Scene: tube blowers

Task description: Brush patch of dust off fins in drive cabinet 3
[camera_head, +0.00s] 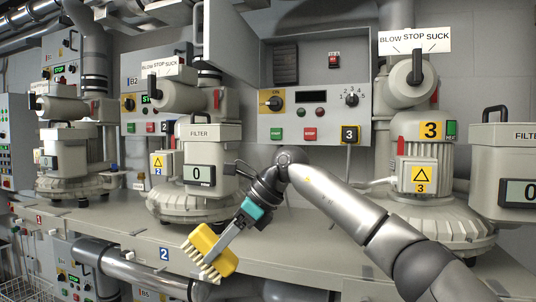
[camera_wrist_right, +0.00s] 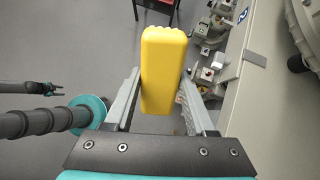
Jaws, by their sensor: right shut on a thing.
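Drive cabinet 3 (camera_head: 345,105) stands at the centre back in the head view, with its grey door (camera_head: 232,42) swung open to the left. Dark horizontal fins (camera_head: 286,63) show at its upper left. I cannot make out a dust patch on them. My right gripper (camera_head: 228,242) is shut on a yellow brush (camera_head: 210,250) with pale bristles, below and left of the cabinet. The brush (camera_wrist_right: 163,70) sits between both fingers in the right wrist view. My left gripper (camera_wrist_right: 52,88) seems to show small at the left there; its opening is unclear.
Filter pots (camera_head: 199,150) and a blower motor marked 3 (camera_head: 424,165) stand either side of the cabinet. Below the fins are a yellow selector switch (camera_head: 275,102), a knob (camera_head: 351,99) and buttons (camera_head: 310,134). A pipe (camera_head: 140,272) runs below the bench edge.

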